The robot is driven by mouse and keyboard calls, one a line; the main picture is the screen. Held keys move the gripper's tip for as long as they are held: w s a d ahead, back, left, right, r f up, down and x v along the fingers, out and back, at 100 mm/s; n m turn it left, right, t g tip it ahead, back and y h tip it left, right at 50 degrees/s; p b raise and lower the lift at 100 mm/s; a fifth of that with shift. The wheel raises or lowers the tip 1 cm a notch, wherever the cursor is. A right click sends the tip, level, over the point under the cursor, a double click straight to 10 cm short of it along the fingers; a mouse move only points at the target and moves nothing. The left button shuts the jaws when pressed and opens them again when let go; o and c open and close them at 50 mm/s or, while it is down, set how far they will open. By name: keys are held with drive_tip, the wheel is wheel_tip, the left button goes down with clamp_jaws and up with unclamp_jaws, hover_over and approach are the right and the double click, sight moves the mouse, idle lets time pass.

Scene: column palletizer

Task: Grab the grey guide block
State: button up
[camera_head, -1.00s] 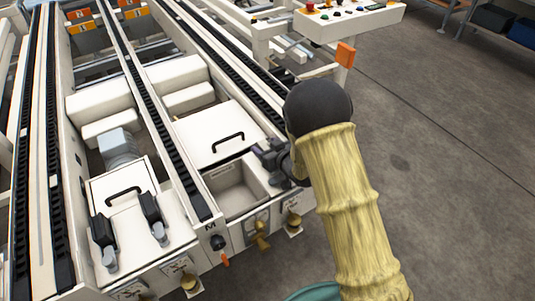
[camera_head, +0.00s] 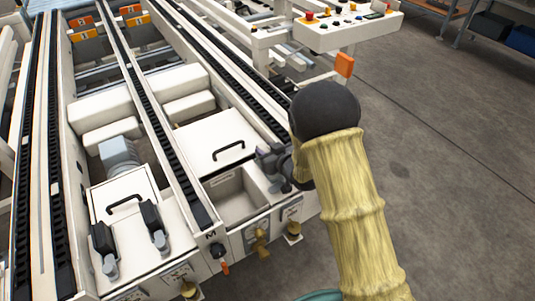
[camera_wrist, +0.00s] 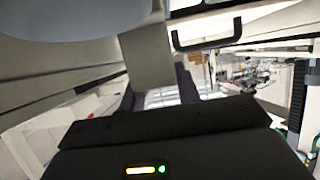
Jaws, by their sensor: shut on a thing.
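My gripper (camera_head: 273,162) is at the right edge of the white machine, beside the open grey bin (camera_head: 238,203) and just right of the lid with a black handle (camera_head: 229,151). In the wrist view its two dark fingers (camera_wrist: 158,88) stand close on either side of a plain grey piece (camera_wrist: 150,58), which I take to be the guide block. The gripper is shut on it. The piece runs up to the top of that view. In the head view the block cannot be made out; the dark fingers and my yellow-sleeved arm cover that spot.
A black conveyor chain (camera_head: 240,88) runs beside the lid. A white control panel (camera_head: 345,28) with buttons and an orange box (camera_head: 344,64) stand behind. Another lid (camera_head: 127,200) with dark clamps is at left. Bare floor (camera_head: 450,180) lies to the right.

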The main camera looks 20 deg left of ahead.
sight(267, 151)
wheel_tip(267, 151, up, 8)
drive_tip(key=shift+f+p, duration=0.15)
drive_tip(key=shift+p, duration=0.95)
